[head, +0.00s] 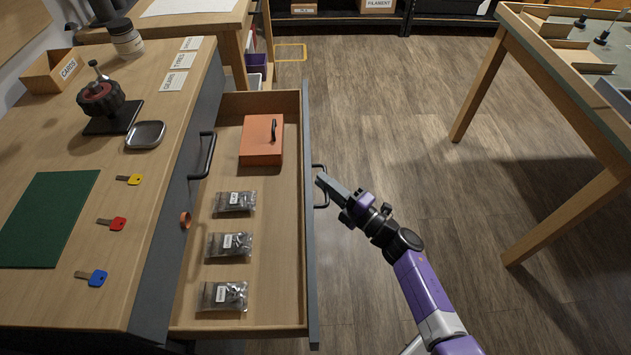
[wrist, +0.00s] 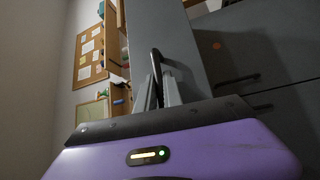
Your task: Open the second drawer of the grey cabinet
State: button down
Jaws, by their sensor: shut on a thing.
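The grey cabinet (head: 213,92) has its top drawer closed, with a black handle (head: 207,155) and a round orange-brown lock (head: 185,220) on its front. The drawer below it, the second drawer (head: 262,300), stands pulled far out, and its wooden inside shows. My gripper (head: 321,181) is at the outer side of this drawer's front, shut on its black handle (head: 321,202). In the wrist view, the fingers (wrist: 157,90) close around the dark handle (wrist: 155,62) against the grey drawer front (wrist: 170,35).
Inside the drawer lie an orange box (head: 261,150) and three bags of parts (head: 228,244). Yellow, red and blue keys (head: 97,278) lie on the cabinet's wooden top. A table (head: 585,95) stands at the right. The floor (head: 400,130) between is clear.

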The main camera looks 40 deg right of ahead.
jog(key=shift+s+f, duration=0.1)
jog(key=c, duration=1.8)
grip_release()
jog(key=shift+o, duration=0.2)
jog(key=s+d+f, duration=0.1)
jog(key=s, duration=0.6)
jog(key=shift+s, duration=0.3)
jog(key=shift+d, duration=0.1)
